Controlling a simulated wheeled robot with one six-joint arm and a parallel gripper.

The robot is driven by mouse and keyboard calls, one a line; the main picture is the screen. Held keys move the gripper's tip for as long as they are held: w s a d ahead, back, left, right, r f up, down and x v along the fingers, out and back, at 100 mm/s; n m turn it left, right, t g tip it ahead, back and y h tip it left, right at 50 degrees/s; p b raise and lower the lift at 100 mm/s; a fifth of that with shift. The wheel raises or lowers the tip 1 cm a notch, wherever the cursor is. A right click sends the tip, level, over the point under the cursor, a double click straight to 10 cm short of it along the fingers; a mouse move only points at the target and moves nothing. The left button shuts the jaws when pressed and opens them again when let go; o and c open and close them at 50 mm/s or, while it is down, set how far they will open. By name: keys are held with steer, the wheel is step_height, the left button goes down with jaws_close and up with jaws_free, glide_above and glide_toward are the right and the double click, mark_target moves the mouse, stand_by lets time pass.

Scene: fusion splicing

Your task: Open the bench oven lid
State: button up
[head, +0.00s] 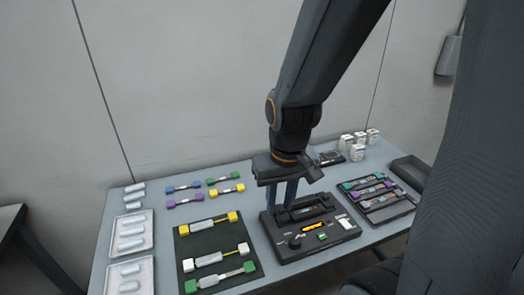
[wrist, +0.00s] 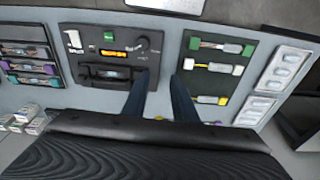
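The bench oven (head: 325,243) is a black box with a knob, an orange display and a green button on its front panel. Its dark lid (wrist: 98,84) with a bar handle (wrist: 105,72) lies at the back of the box and looks closed. My gripper (head: 285,207) points down at the left rear of the oven, partly in front of the lid in the head view. In the wrist view my gripper (wrist: 158,82) has its fingers apart and nothing between them. One finger overlaps the oven's edge, the other is beside it. I cannot tell whether a finger touches the oven.
A dark mat (head: 207,234) with several splice pieces lies left of the oven. A dark rack (head: 388,210) with coloured pieces stands right. White trays (head: 146,243) are at the far left, small white boxes (head: 357,152) at the back right. The wall is close behind.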

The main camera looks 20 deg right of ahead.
steer(key=w+d+f+m+g, duration=0.1)
steer(key=w+d+m+g, duration=0.1)
steer(key=w+d+m, duration=0.6)
steer(key=m+g, duration=0.2)
steer(key=m, duration=0.8)
glide_above(302, 206)
steer(key=shift+w+f+p+x, duration=0.1)
steer(key=shift+w+x, duration=0.25)
steer(key=shift+x, duration=1.1)
steer(key=shift+w+f+p+x, duration=0.1)
steer(key=shift+w+x, duration=0.2)
steer(key=shift+x, duration=1.15)
steer(key=shift+w+f+p+x, duration=0.1)
steer(key=shift+w+x, duration=0.25)
steer(key=shift+x, duration=1.15)
steer(key=shift+r, duration=0.1)
jaws_close()
